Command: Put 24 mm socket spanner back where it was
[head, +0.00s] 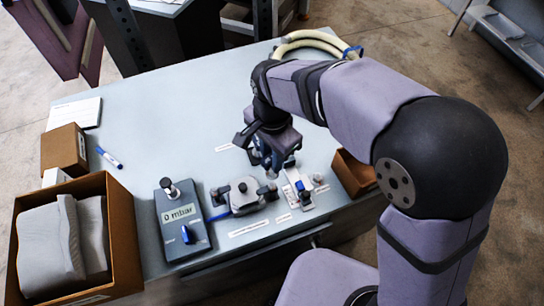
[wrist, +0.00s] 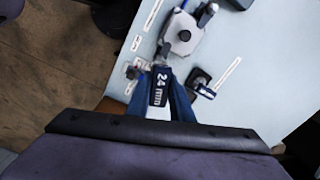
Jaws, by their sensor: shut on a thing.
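My gripper (head: 274,158) is over the table at its front right, pointing down. In the wrist view its blue fingers (wrist: 172,100) are shut on the dark blue 24 mm socket spanner (wrist: 160,88), whose white "24 mm" lettering faces the camera. The spanner's far end shows beside the grey block device with dark knobs (wrist: 186,36); I cannot tell whether they touch. The same device (head: 243,196) stands to the left below my gripper in the head view. A dark square-based piece with a blue part (wrist: 202,82) stands right of the spanner.
A white-and-metal fixture (head: 299,190) stands near the front edge among label strips (head: 249,228). A grey gauge reading 0 mbar (head: 182,220) and a cardboard box with grey foam (head: 121,230) are at left. A brown open bin (head: 354,174) is at right. The table's middle (head: 165,110) is clear.

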